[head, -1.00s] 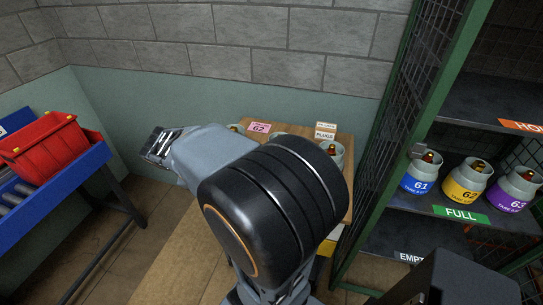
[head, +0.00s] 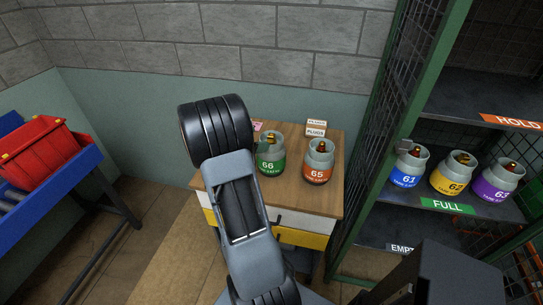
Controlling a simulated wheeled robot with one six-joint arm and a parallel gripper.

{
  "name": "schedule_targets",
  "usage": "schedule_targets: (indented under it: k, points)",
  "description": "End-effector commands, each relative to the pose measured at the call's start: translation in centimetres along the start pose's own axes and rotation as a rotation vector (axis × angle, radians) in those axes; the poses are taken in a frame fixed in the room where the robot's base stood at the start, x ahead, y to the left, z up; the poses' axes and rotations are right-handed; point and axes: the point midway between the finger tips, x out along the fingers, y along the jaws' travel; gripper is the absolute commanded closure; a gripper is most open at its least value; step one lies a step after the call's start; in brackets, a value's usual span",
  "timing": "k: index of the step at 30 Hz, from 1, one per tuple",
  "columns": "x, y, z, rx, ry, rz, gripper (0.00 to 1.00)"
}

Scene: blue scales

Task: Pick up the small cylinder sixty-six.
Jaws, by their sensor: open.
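Cylinder 66 (head: 271,160) is a small grey gas cylinder with a green band and a brass valve. It stands upright on the wooden top of a cabinet (head: 325,197) in the head view. My arm stands just left of it in the picture and covers the tabletop's left part. My gripper is not visible; the arm's links hide it or it is out of frame. I cannot tell its distance from the cylinder.
Cylinder 65 (head: 318,163), with an orange band, stands close to the right of 66. A PLUGS box (head: 316,129) is behind. A green-framed mesh cage (head: 395,150) holds cylinders 61 (head: 409,167), 62 (head: 454,174) and 63 (head: 499,182). A red bin (head: 40,155) is at left.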

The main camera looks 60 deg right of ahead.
Motion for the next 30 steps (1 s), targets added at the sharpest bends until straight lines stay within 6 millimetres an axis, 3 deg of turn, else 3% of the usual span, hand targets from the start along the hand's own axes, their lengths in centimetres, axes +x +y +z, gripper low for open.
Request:
schedule_targets:
  k: [8,18,28,30]
  points:
    - [1.7,-0.1,0.0,0.001,0.001,-0.002,0.0]
    - [5.7,-0.1,-0.3,0.002,0.002,-0.002,0.0]
    - [6.2,0.0,-0.3,0.002,0.002,0.0,0.0]
    - [6.2,0.0,-0.3,0.002,0.002,0.0,0.07]
